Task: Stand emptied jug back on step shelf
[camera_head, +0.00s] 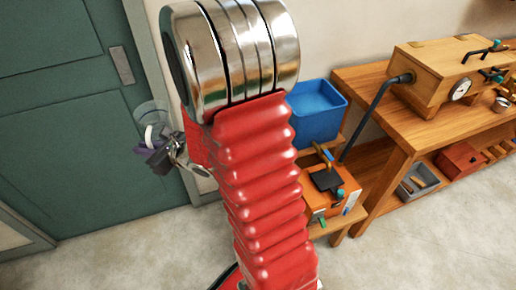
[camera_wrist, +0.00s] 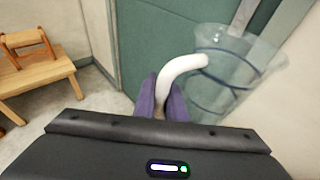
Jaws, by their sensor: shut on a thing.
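The clear jug (camera_head: 152,110) is at the left in the head view, held in the air in front of the green door. In the wrist view the jug (camera_wrist: 232,72) is see-through, with blue bands and a white curved handle (camera_wrist: 182,68). I see no clear sign of liquid in it. My gripper (camera_head: 160,148) is shut on the handle; its purple fingers (camera_wrist: 163,98) sit on either side of it. A low wooden stepped stand (camera_head: 333,229), which looks like the step shelf, is right of my arm, partly hidden by it.
A blue tub (camera_head: 317,110) and an orange box (camera_head: 330,186) with small fittings occupy the stand. A workbench (camera_head: 385,118) with a wooden gauge box (camera_head: 455,72) stands at the right. A black hose runs down from that box. In the wrist view a wooden bench (camera_wrist: 38,82) is at left.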

